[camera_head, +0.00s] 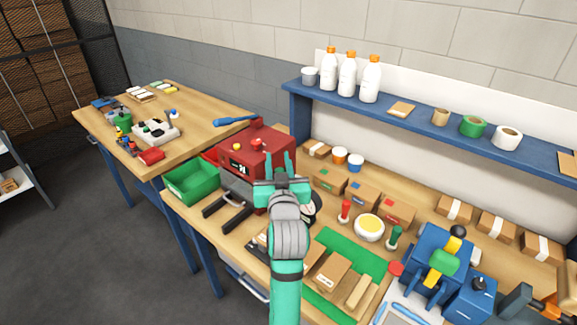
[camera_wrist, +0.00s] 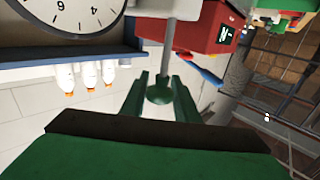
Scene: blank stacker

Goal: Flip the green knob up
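A round green knob (camera_wrist: 158,90) shows in the wrist view on the end of a straight grey lever (camera_wrist: 182,38). My gripper (camera_wrist: 160,76) is open, with one finger on each side of the knob; I cannot tell whether either finger touches it. In the head view my gripper (camera_head: 278,170) is in front of the red machine (camera_head: 252,150), with its fingers apart and pointing away from the camera. The knob cannot be made out there and seems hidden by my gripper. A round white dial (camera_wrist: 65,18) is close to the lever in the wrist view.
A green bin (camera_head: 193,182) stands left of the red machine. A blue shelf (camera_head: 420,112) with white bottles (camera_head: 347,76) runs behind. Boxes, stamps and a blue machine (camera_head: 432,258) crowd the bench to the right.

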